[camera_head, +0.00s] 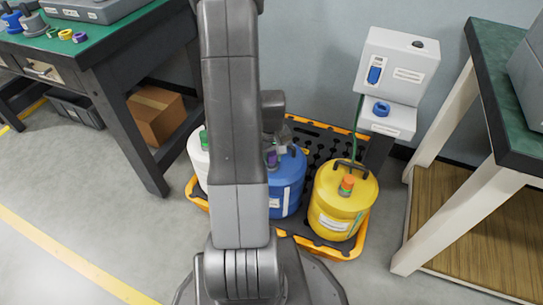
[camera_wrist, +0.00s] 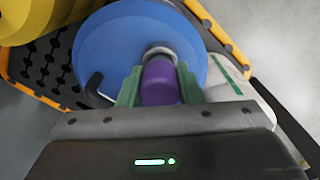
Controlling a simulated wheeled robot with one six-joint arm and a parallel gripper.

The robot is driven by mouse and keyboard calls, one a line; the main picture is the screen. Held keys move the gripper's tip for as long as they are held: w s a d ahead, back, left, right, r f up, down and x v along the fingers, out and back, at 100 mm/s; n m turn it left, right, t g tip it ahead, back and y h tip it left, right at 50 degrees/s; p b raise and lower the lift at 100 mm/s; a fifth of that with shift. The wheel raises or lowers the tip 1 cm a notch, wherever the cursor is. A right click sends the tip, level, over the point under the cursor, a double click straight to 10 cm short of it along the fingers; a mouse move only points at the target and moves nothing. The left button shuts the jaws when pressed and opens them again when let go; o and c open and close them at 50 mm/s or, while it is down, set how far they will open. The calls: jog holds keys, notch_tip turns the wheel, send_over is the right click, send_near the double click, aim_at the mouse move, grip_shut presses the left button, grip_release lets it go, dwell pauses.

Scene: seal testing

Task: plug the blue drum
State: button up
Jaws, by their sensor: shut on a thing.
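The blue drum (camera_head: 287,196) stands on a black and orange pallet between a white and a yellow drum. Its round top (camera_wrist: 115,45) fills much of the wrist view, with a dark handle at lower left. A purple plug (camera_wrist: 160,84) is between the green fingers of my gripper (camera_wrist: 159,76), which is shut on it. A pale grey ring-shaped neck (camera_wrist: 160,52) shows just beyond the plug, which covers part of it. I cannot tell whether the plug touches or sits in the neck. The plug (camera_head: 271,158) also shows small at the drum's top in the head view.
The yellow drum (camera_head: 342,205) has an orange and green plug on top. The white drum (camera_head: 198,155) is partly behind my arm. The pallet (camera_head: 345,250) has an orange rim. Workbenches stand left and right; a white wall unit (camera_head: 397,65) hangs behind.

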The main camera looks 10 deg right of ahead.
jog(key=shift+f, duration=0.4)
jog(key=o, duration=1.1)
notch_tip(320, 180, up, 14)
jog(key=p, duration=0.4)
jog(key=shift+p, duration=0.4)
jog(key=shift+f, duration=0.2)
notch_tip(320, 180, down, 14)
jog(key=b, duration=0.5)
jog(key=shift+r, duration=0.6)
jog(key=shift+f, duration=0.15)
